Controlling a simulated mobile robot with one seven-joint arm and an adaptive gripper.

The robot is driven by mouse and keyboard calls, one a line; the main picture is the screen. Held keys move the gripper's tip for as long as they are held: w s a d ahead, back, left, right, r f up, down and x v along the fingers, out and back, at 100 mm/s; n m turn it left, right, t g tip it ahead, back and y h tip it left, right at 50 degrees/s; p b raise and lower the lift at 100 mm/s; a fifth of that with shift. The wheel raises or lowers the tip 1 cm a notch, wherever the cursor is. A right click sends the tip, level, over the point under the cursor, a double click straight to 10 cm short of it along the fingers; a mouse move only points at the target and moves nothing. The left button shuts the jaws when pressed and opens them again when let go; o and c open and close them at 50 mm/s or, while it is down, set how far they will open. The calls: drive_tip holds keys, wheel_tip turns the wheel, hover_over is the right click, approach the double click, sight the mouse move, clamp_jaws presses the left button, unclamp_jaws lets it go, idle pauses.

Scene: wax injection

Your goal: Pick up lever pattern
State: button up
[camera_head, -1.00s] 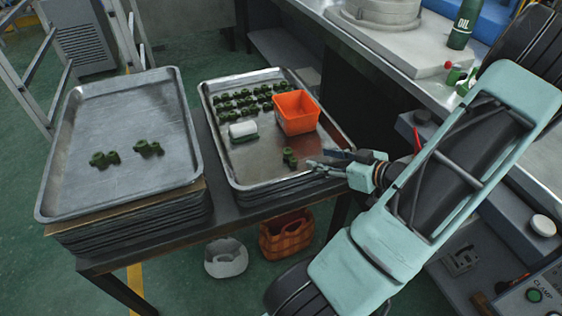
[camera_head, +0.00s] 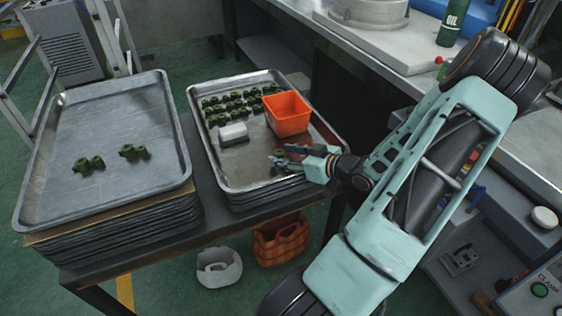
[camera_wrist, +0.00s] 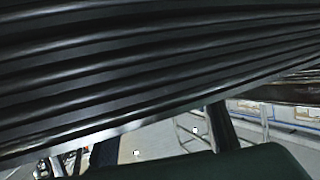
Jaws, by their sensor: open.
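The lever patterns are small dark green parts. One lever pattern (camera_head: 279,153) lies in the right metal tray (camera_head: 240,183), apart from the others, and is partly hidden by my gripper (camera_head: 286,156). My gripper is open, with its fingers low over the tray's right side at this part. Whether the fingers touch it cannot be told. Several more lever patterns (camera_head: 235,101) stand in rows at the back of the same tray. Two others, a left one (camera_head: 88,164) and a right one (camera_head: 133,151), lie in the left tray (camera_head: 95,205). The wrist view shows no clear lever pattern.
An orange bin (camera_head: 287,113) stands in the right tray just behind my gripper. Dark ribbed edges (camera_wrist: 130,70) fill much of the wrist view. A workbench (camera_head: 410,82) with an oil bottle (camera_head: 454,24) is at the back right.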

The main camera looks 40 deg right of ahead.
drive_tip(key=shift+w+a+f, duration=0.1)
drive_tip(key=shift+w+f, duration=0.05)
drive_tip(key=shift+w, duration=0.2)
drive_tip(key=shift+c, duration=0.4)
drive_tip(key=c, duration=1)
